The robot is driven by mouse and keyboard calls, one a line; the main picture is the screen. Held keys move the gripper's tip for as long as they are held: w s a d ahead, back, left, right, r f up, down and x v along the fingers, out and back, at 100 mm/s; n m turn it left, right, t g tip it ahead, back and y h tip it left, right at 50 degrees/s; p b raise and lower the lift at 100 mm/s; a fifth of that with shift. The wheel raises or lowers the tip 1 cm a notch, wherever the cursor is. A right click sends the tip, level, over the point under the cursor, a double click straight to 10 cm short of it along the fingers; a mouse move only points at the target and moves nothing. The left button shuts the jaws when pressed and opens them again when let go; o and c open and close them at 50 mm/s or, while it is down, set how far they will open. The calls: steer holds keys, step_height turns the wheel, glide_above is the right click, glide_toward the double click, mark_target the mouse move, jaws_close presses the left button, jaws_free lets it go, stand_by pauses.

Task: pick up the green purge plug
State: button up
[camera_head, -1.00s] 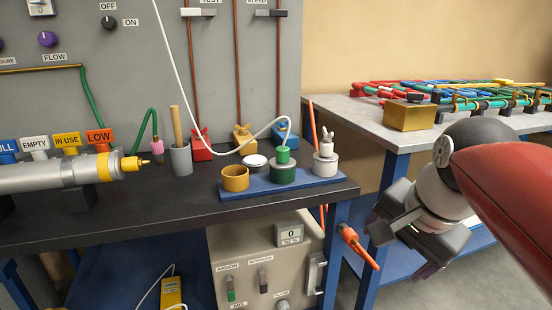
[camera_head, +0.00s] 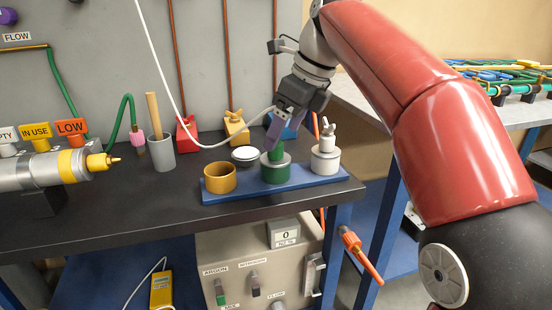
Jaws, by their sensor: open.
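The green purge plug (camera_head: 275,154) stands upright in the green cup (camera_head: 275,172), the middle one along the front of a blue tray (camera_head: 247,188).
A yellow cup (camera_head: 220,178) stands left of the green cup, and a white cup with a white plug (camera_head: 326,150) close on its right. A white-topped dark cup (camera_head: 244,155) is behind. A grey holder (camera_head: 161,153) with a wooden stick stands further left.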

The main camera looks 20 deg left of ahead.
mark_target(275, 158)
steer(key=x, duration=0.4)
steer(key=shift+s+a+f, duration=0.2)
steer(key=shift+a+f, duration=0.1)
steer(key=c, duration=1.2)
